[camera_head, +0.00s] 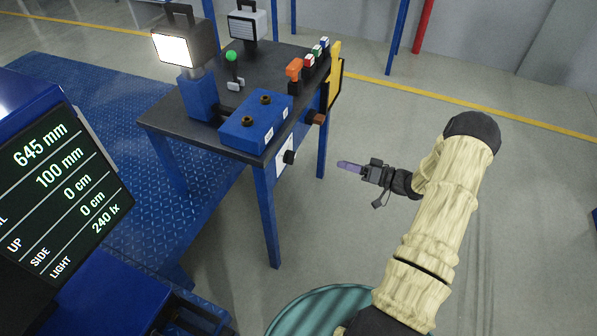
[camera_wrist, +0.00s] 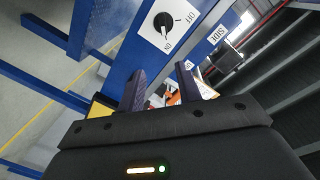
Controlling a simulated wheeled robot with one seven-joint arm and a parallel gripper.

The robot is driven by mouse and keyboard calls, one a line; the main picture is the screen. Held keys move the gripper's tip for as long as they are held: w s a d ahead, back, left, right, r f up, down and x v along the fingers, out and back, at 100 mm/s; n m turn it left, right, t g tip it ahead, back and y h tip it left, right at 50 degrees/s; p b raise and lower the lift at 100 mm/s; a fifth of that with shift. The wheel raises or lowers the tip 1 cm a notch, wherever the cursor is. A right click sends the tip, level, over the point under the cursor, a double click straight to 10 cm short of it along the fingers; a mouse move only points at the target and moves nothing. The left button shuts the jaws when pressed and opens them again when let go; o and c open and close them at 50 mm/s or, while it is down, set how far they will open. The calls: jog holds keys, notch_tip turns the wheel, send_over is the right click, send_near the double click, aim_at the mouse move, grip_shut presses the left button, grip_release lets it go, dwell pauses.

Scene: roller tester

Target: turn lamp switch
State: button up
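The lamp switch is a black rotary knob (camera_wrist: 163,20) on a white plate marked ON and OFF (camera_wrist: 152,32), at the top of the wrist view. Its white pointer mark seems turned toward ON. In the head view the knob (camera_head: 289,157) sticks out from the table's front side. A lamp on the table (camera_head: 175,48) is lit. My gripper (camera_head: 346,166) is in the air right of the knob, clear of it. In the wrist view the two purple fingers of my gripper (camera_wrist: 161,74) are apart with nothing held between them.
A blue box with two black knobs (camera_head: 254,122) sits on the dark tabletop (camera_head: 160,120) above the switch. A brown knob (camera_head: 319,119) and a yellow piece (camera_head: 334,65) project at the table's right side. The floor (camera_head: 350,230) around my gripper is free.

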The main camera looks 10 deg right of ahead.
aim_at(290, 157)
jog(key=shift+s+d+f+y, duration=0.2)
jog(key=shift+s+f+y, duration=0.4)
jog(key=shift+s+f, duration=0.35)
jog(key=shift+w, duration=0.1)
jog(key=b+x, duration=0.1)
jog(key=x, duration=1.6)
jog(key=shift+a, duration=0.25)
jog(key=shift+f, duration=0.1)
grip_shut()
